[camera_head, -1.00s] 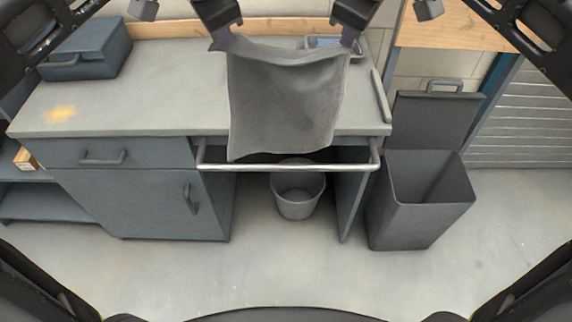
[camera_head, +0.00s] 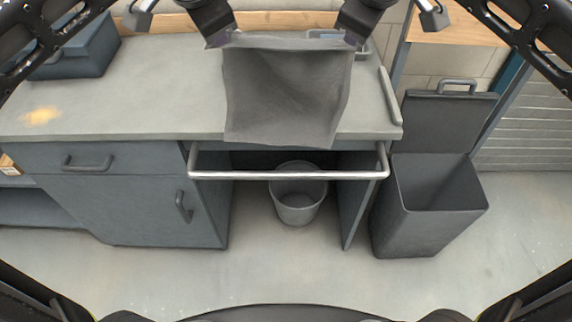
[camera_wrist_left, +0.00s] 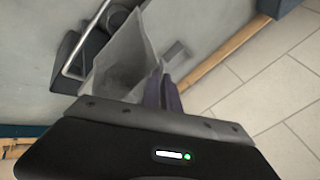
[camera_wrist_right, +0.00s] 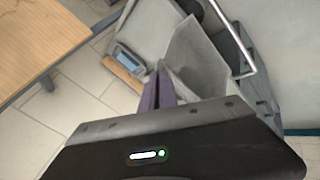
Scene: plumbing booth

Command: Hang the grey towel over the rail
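The grey towel (camera_head: 285,95) hangs spread between my two grippers in the head view, above the counter. Its lower edge is in front of the counter's front edge, a little above the rail in the picture. The metal rail (camera_head: 290,175) runs bare across the front of the open bay. My left gripper (camera_head: 220,40) is shut on the towel's upper left corner. My right gripper (camera_head: 350,40) is shut on its upper right corner. The towel also shows beyond the fingers in the left wrist view (camera_wrist_left: 125,60) and the right wrist view (camera_wrist_right: 192,58).
A grey bucket (camera_head: 298,200) stands under the counter behind the rail. A dark bin (camera_head: 425,210) with its lid up stands at the right. A toolbox (camera_head: 85,55) sits on the left of the counter (camera_head: 130,95). The floor in front is clear.

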